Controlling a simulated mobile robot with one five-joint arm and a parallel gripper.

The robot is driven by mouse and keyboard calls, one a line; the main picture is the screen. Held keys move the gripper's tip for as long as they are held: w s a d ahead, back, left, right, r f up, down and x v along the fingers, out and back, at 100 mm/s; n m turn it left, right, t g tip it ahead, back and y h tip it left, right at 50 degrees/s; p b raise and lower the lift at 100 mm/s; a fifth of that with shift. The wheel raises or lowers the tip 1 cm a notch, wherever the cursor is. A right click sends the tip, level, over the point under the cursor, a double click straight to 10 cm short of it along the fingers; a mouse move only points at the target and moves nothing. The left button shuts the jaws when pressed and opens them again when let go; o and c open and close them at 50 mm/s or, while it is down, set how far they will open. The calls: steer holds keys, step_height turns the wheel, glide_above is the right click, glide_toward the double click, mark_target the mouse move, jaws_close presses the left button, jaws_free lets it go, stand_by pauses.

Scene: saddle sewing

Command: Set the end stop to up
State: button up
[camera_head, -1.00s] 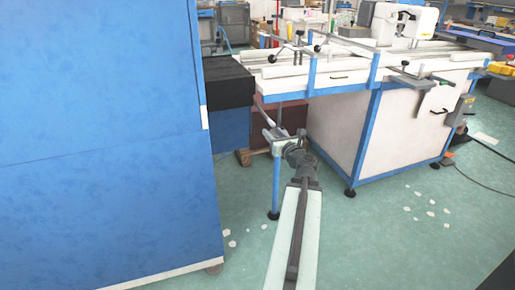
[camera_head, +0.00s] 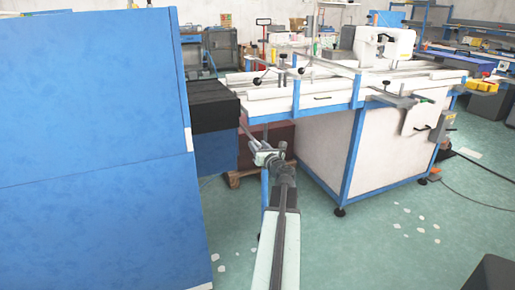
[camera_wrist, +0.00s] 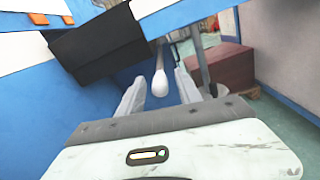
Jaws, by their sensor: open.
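A pale rod with a rounded white end (camera_wrist: 160,86) shows between the two fingers of my gripper (camera_wrist: 158,73) in the wrist view. The fingers are spread, with gaps on both sides of the rod. I cannot tell whether this rod is the end stop. In the head view my gripper (camera_head: 256,146) is below the left front corner of the white sewing table (camera_head: 345,100), in front of the dark box. A lever with a black knob (camera_head: 257,81) stands on the table's left end. The head view is too small to show the rod's link to the table.
A large blue cabinet (camera_head: 95,150) fills the left. A black box (camera_head: 208,107) sits between it and the table. A brown box on a pallet (camera_wrist: 222,65) stands beneath the table's left end. Green floor is open at the right front.

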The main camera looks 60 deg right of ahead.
jaws_close()
steer(key=shift+a, duration=0.1)
stand_by(1.2)
